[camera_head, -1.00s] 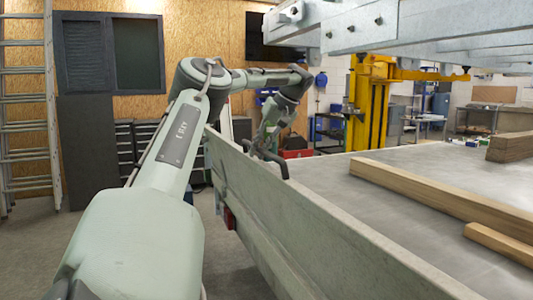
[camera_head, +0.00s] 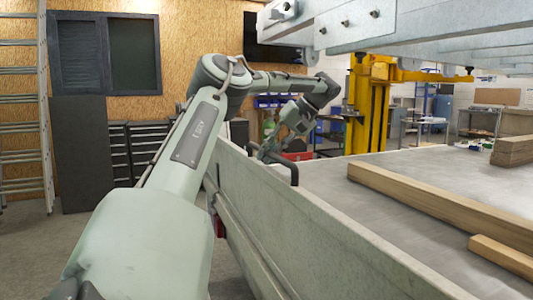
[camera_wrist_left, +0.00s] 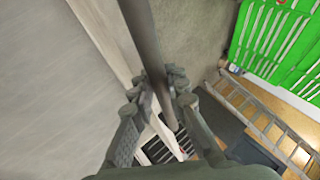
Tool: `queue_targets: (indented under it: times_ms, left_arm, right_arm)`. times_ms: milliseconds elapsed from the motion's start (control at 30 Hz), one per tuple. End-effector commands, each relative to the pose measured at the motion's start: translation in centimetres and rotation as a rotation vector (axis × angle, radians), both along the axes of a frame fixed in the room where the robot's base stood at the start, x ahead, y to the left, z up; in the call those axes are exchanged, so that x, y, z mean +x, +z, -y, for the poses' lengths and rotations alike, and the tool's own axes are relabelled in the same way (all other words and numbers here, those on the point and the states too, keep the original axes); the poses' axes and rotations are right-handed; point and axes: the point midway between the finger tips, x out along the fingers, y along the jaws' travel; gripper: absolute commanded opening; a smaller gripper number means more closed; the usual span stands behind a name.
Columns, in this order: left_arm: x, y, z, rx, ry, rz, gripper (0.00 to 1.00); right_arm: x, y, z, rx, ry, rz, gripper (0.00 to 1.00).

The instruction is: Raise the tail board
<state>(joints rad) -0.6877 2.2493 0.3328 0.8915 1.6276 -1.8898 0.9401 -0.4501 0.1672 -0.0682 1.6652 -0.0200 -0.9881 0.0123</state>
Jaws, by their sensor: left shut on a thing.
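The tail board (camera_head: 300,215) is a long, pale grey panel beside the trailer bed in the head view. It runs from the left middle to the lower right, its upper edge standing above the bed surface. A dark curved handle (camera_head: 291,167) sits at its upper edge. My left gripper (camera_head: 264,151) is at this handle, partly hidden by the board. In the left wrist view, the dark bar (camera_wrist_left: 139,30) passes between the fingers of my left gripper (camera_wrist_left: 160,82), which is closed around it. My right gripper is out of view.
Wooden beams (camera_head: 440,205) lie on the grey trailer bed (camera_head: 320,185). A galvanised steel frame (camera_head: 420,25) hangs over it. A yellow lift post (camera_head: 368,105) stands behind. A ladder (camera_head: 22,110) leans at the left. The floor left of the board looks clear.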

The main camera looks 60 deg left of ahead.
Motion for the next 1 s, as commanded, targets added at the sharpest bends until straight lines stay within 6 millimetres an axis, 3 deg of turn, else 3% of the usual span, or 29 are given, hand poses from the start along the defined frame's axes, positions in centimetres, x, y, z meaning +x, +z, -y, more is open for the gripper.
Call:
queue_targets:
  times_ms: [300, 333, 500, 833, 1000]
  left_arm:
    - [0.5, -0.2, 0.4, -0.007, -0.012, 0.009, 0.0]
    - [0.5, -0.2, 0.4, -0.007, -0.012, 0.009, 0.17]
    - [0.5, -0.1, 0.3, -0.005, -0.012, 0.01, 0.36]
    - [0.4, 0.2, 0.2, -0.001, -0.006, 0.008, 0.36]
    - [1.4, 1.8, 1.1, 0.002, -0.007, 0.009, 0.36]
  right_arm:
    - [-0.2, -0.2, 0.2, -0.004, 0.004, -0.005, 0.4]
    - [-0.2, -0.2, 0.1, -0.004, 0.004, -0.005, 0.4]
    - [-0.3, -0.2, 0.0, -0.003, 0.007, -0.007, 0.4]
    - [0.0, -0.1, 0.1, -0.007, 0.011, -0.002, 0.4]
    - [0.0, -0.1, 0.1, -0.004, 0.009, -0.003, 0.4]
